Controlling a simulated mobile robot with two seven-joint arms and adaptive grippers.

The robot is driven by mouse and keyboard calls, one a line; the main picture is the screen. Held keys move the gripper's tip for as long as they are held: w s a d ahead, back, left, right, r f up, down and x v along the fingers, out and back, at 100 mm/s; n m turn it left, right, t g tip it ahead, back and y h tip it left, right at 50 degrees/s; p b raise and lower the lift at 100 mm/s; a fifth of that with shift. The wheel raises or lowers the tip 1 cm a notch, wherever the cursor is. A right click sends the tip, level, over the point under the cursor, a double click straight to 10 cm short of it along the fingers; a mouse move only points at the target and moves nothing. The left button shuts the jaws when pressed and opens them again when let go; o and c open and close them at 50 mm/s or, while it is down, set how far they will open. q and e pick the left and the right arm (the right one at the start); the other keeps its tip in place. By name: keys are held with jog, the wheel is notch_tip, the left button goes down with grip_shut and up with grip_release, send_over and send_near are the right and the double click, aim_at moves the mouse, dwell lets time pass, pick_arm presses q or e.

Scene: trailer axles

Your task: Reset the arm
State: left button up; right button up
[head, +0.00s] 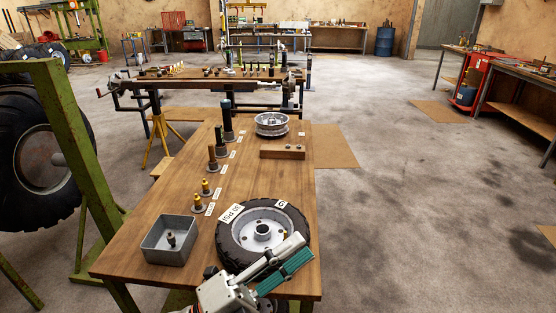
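My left gripper (299,250) shows at the bottom of the head view, over the near end of the wooden table. Its grey body is low in the picture, and its grey and teal fingers point up and right. They overlap the near right part of a black tyre on a silver rim (262,232), which lies flat on the table. I see nothing clearly held, and the finger gap is hard to make out. My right gripper is not in view.
A grey metal bin (169,240) with a small part inside stands left of the tyre. Labelled pegs (212,158) line the table's left side. A bare silver rim (271,124) and wooden block (283,152) sit farther back. A green frame (85,150) stands left; the right floor is open.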

pick_arm(q)
jog(key=w+a+f+n+t+y, duration=0.2)
jog(key=a+f+n+t+y, duration=0.1)
jog(key=a+f+n+y, duration=0.5)
jog(key=w+a+f+n+t+y, duration=0.25)
jog(key=a+f+n+y, duration=0.25)
jog(key=f+n, duration=0.55)
jog(key=s+a+f+n+g+y, duration=0.2)
jog(key=s+a+f+n, duration=0.2)
jog(key=f, duration=0.6)
jog(key=s+a+f+n+g+y, duration=0.2)
jog(key=s+a+f+n+g, duration=0.1)
jog(key=s+a+f, duration=0.3)
notch_tip(320, 180, down, 4)
jog(key=shift+s+r+n+y, duration=0.15)
jog(key=shift+s+n+y, duration=0.25)
jog(key=shift+s, duration=0.65)
